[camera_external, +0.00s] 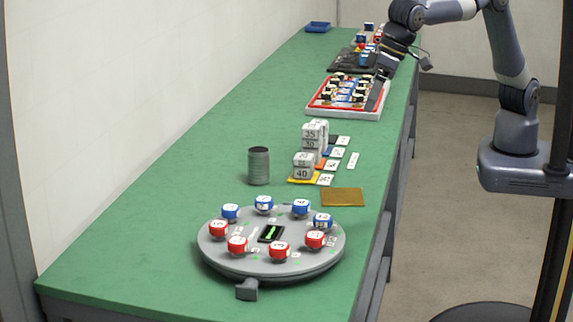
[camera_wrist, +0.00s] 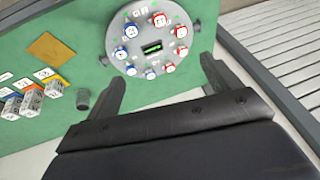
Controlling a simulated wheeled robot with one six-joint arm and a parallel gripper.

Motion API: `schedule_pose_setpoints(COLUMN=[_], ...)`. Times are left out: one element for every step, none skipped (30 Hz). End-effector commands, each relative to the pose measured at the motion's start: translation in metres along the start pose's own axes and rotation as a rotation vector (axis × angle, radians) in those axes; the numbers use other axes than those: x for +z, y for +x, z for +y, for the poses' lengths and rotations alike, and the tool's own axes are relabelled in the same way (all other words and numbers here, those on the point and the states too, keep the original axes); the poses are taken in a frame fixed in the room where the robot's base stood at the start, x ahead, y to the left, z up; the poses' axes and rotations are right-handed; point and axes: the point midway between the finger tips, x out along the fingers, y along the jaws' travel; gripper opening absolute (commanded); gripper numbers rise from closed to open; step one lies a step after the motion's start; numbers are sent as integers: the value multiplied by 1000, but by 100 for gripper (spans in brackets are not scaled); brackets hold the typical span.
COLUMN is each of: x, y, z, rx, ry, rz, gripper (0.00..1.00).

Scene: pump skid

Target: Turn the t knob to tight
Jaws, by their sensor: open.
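A round grey board (camera_external: 270,262) lies at the near end of the green bench and carries a ring of red and blue knobs with white tops. One red knob (camera_external: 280,250) is at its near edge and one blue knob (camera_external: 264,203) at its far edge. The letters are too small to read, so I cannot tell which is the t knob or how it is set. The board also shows in the wrist view (camera_wrist: 112,40), beyond my fingers. My gripper (camera_external: 374,100) is open and empty, beside the red-rimmed tray, far from the round board.
The red-rimmed tray (camera_external: 345,115) with several small parts stands by my gripper. Numbered blocks (camera_external: 303,172), a grey can (camera_external: 259,166) and a brown plate (camera_external: 343,197) lie between it and the round board. A blue bin (camera_external: 318,27) is at the far end. The left bench side is clear.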

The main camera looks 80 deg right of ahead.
Motion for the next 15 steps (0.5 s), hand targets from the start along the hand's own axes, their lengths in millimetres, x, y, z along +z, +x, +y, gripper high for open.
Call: schedule_pose_setpoints(x=[0,0,2,3,5,8,10,12,16,18,21,23,25,27,29], y=[0,2,6,10,16,26,36,46,61,72,83,97,107,117,129], z=[0,0,2,4,6,11,15,19,26,32,37,44,48,52,57], rx=[0,3,9,18,30,53,75,100,142,175,211,263,301,341,394], ry=[-1,-5,-19,-37,-63,-112,-159,-215,-301,-374,-451,-557,-637,-717,-824], rz=[0,1,5,10,17,30,43,57,78,94,111,131,144,156,170], gripper=[80,78,75,72,70,66,64,64,64,64,64,64,64,64,64])
